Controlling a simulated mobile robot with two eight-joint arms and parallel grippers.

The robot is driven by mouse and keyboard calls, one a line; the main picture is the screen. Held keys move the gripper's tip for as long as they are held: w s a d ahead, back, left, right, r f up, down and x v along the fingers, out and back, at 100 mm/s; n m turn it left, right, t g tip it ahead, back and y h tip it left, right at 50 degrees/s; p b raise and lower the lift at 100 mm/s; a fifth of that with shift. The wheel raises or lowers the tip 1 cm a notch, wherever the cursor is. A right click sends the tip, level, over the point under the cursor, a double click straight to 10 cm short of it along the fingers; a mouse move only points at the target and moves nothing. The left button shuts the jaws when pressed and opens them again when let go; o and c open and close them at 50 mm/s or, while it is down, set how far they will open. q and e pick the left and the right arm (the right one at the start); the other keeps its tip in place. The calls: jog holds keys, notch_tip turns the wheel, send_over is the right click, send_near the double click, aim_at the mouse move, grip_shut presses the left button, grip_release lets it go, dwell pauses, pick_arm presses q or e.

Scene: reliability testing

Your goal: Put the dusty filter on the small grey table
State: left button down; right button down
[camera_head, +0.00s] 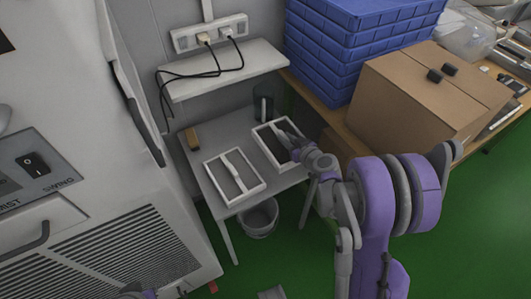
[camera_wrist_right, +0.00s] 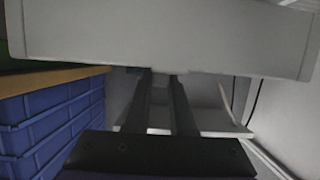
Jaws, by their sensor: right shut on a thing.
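The small grey table (camera_head: 216,137) stands between the white machine and the wooden bench. A white-framed filter with a dark inside, the dusty filter (camera_head: 262,143), is over the table's back right part. My right gripper (camera_head: 291,144) is shut on its right side. In the right wrist view the fingers (camera_wrist_right: 163,78) meet a broad pale frame side (camera_wrist_right: 160,35). I cannot tell whether the filter touches the tabletop. A second white frame with a lighter inside (camera_head: 256,187) lies on the table's front part.
A small wooden block (camera_head: 192,138) and a dark cup (camera_head: 263,107) stand on the table. A bucket (camera_head: 261,218) is below. A shelf (camera_head: 225,70) with a power strip hangs behind. Blue crates (camera_head: 335,45) and a cardboard box (camera_head: 410,100) crowd the right.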

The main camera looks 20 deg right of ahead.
notch_tip(320, 180, down, 8)
jog(key=shift+r+b, duration=0.25)
jog(key=shift+b, duration=0.65)
jog(key=shift+f, duration=0.15)
jog(key=c, duration=0.8)
grip_release()
jog(key=shift+o, duration=0.2)
